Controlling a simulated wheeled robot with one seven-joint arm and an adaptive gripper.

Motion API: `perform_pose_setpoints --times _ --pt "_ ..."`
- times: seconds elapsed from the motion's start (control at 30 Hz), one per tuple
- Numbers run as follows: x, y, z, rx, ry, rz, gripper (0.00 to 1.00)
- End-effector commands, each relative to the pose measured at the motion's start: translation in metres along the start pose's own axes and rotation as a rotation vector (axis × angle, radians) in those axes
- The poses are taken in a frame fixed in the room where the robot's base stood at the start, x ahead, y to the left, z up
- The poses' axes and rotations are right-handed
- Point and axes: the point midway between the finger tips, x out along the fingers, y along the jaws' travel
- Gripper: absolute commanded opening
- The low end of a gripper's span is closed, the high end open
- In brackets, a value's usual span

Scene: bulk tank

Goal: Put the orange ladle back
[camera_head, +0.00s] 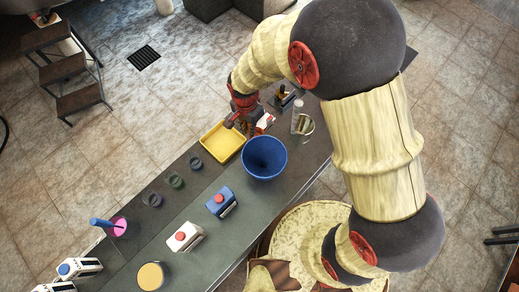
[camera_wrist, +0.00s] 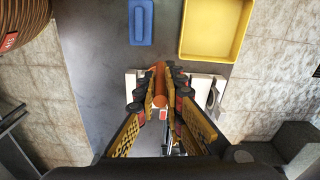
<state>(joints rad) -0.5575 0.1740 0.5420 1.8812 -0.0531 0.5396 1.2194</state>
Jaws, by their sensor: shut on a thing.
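In the wrist view my gripper (camera_wrist: 160,92) is shut on an upright orange handle, which I take to be the orange ladle (camera_wrist: 159,75). The rest of the ladle is hidden by the fingers. White parts show on both sides of the fingers, with a round grey shape on the right one. In the head view my gripper (camera_head: 241,123) is over the far part of the grey counter, beside the yellow tray (camera_head: 222,142); the ladle cannot be made out there.
A blue bucket (camera_head: 265,157) stands near the tray. A white and red item (camera_head: 264,123), a clear container (camera_head: 302,123) and a black stand (camera_head: 284,98) are close by.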

Motion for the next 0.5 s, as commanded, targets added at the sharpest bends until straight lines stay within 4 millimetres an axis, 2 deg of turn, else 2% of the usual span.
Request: perform_pose_setpoints --times 0.3,0.5 --pt "0.053 0.000 0.002 0.003 -0.001 0.002 0.00" --pt "0.068 0.000 0.002 0.002 0.000 0.001 0.00"
